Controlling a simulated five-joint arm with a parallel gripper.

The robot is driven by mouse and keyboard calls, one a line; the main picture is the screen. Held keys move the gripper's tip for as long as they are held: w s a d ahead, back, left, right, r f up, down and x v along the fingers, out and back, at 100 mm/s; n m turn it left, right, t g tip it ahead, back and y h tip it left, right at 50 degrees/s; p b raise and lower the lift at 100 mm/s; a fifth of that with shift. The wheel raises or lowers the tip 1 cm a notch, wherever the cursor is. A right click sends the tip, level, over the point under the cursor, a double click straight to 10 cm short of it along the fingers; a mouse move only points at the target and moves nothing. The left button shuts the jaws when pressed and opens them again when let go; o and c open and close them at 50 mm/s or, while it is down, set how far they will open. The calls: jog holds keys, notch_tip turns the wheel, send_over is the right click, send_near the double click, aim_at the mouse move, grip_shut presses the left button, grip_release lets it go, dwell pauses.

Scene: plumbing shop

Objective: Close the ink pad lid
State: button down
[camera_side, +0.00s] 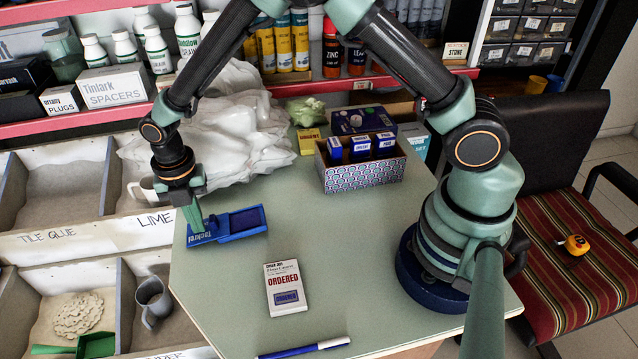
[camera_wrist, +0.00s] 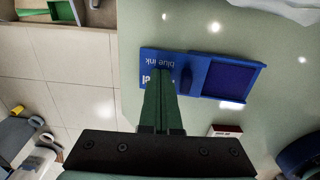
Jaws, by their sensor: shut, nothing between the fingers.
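The blue ink pad (camera_side: 246,218) lies on the green tabletop near its left edge, with its dark inking surface uncovered. It also shows in the wrist view (camera_wrist: 234,80). Its lid (camera_side: 203,238), lettered "blue ink" in the wrist view (camera_wrist: 150,55), extends from the left side of the pad. A small blue knob (camera_wrist: 186,80) stands near where the two parts meet. My gripper (camera_side: 197,226) points down over the lid, its fingers shut and empty. In the wrist view the fingertips (camera_wrist: 159,72) overlap the lid and hide part of it; I cannot tell whether they touch it.
A white "ORDERED" box (camera_side: 283,277) lies in front of the pad, with a blue-white pen (camera_side: 303,348) nearer the front edge. A patterned box (camera_side: 362,174) of small blue boxes and a crumpled plastic bag (camera_side: 225,135) stand behind. Bins flank the table's left edge.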

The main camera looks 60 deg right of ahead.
aim_at(239, 222)
jog(key=shift+s+f, duration=0.1)
jog(key=shift+f, duration=0.2)
jog(key=shift+s+d, duration=0.1)
jog(key=shift+d, duration=0.1)
jog(key=shift+s+d+f, duration=0.1)
jog(key=shift+s+d, duration=0.65)
jog(key=shift+d, duration=0.05)
jog(key=shift+s+d, duration=1.85)
jog(key=shift+d, duration=0.15)
jog(key=shift+w+a, duration=0.15)
jog(key=shift+w+a+r, duration=0.1)
jog(key=shift+a+r, duration=0.05)
jog(key=shift+r, duration=3.55)
